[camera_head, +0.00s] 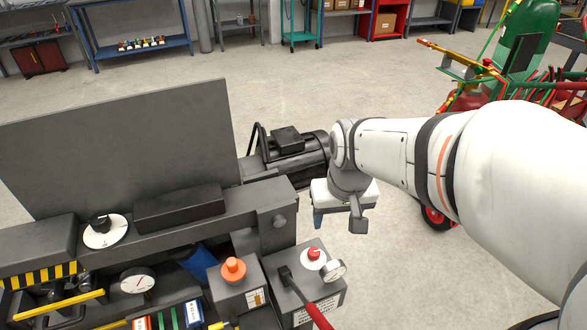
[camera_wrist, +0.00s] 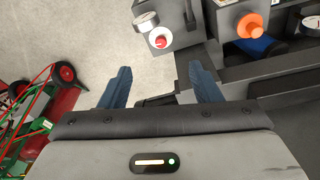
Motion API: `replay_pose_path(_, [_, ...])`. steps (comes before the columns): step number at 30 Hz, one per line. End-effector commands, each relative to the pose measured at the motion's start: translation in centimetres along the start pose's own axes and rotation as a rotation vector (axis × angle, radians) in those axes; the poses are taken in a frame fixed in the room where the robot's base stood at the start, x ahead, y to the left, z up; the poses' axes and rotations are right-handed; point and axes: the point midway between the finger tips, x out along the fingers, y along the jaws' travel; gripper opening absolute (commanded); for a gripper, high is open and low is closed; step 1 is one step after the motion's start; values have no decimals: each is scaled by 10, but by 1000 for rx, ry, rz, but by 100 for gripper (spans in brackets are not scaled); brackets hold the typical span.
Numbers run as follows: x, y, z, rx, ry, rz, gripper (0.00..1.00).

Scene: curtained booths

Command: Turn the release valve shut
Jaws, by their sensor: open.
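A small red knob (camera_head: 314,253) on a white round plate sits on top of a grey block (camera_head: 318,287), beside a small gauge (camera_head: 334,271). No readable label shows which control is the release valve. The red knob also shows in the wrist view (camera_wrist: 159,42), ahead of the fingers and roughly between them in the picture. A lever (camera_head: 303,299) with a red grip rises from the same block. My gripper (camera_wrist: 161,82) is open and empty, its two blue fingers apart. In the head view my gripper (camera_head: 338,222) hangs beyond the block, apart from the knob.
An orange knob (camera_head: 233,268) on another grey block stands left of the lever. The machine carries a flat grey panel (camera_head: 120,145), a black dial knob (camera_head: 103,225) and a dark motor (camera_head: 292,160). A red trolley with a green cylinder (camera_head: 528,30) stands right. Open floor lies behind.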

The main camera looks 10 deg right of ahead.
Motion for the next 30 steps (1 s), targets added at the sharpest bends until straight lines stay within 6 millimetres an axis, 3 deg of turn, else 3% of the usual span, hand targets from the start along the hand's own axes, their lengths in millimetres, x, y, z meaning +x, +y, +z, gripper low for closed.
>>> replay_pose_path(1, [28, 0, -9, 3, -23, -2, 57])
replay_pose_path(9, [144, 2, -64, 22, -101, -14, 57])
replay_pose_path(15, [229, 5, -89, 37, -148, -20, 57])
replay_pose_path(19, [262, 6, -96, 42, -165, -22, 57])
replay_pose_path(30, [307, 6, -93, 44, -175, -23, 57])
